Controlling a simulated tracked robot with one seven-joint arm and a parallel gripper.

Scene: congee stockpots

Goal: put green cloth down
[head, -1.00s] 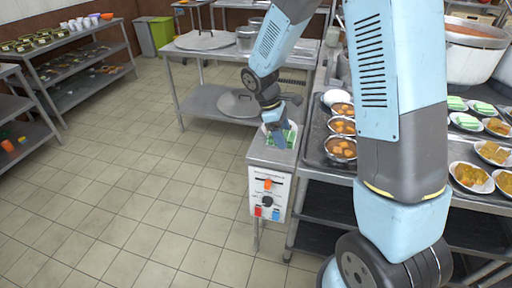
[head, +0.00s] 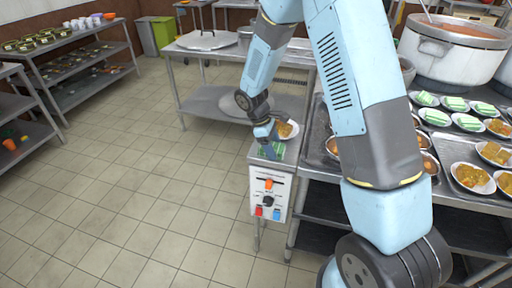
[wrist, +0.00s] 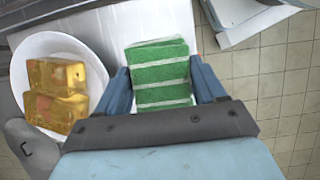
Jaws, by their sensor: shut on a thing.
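The green cloth (wrist: 160,75), a thick folded block with pale stripes, is between the two fingers of my gripper (wrist: 162,88) in the wrist view. The gripper is shut on it. In the head view my gripper (head: 268,148) is low over the top of the control box (head: 268,196), and the green cloth (head: 278,148) shows partly behind it. I cannot tell whether the cloth touches the box top.
A white plate with yellow-orange cubes (wrist: 60,90) is just left of the cloth in the wrist view. Right of the box, a steel counter holds bowls, plates and a large pot (head: 450,55). A steel table (head: 215,55) stands behind; tiled floor (head: 130,200) is clear at left.

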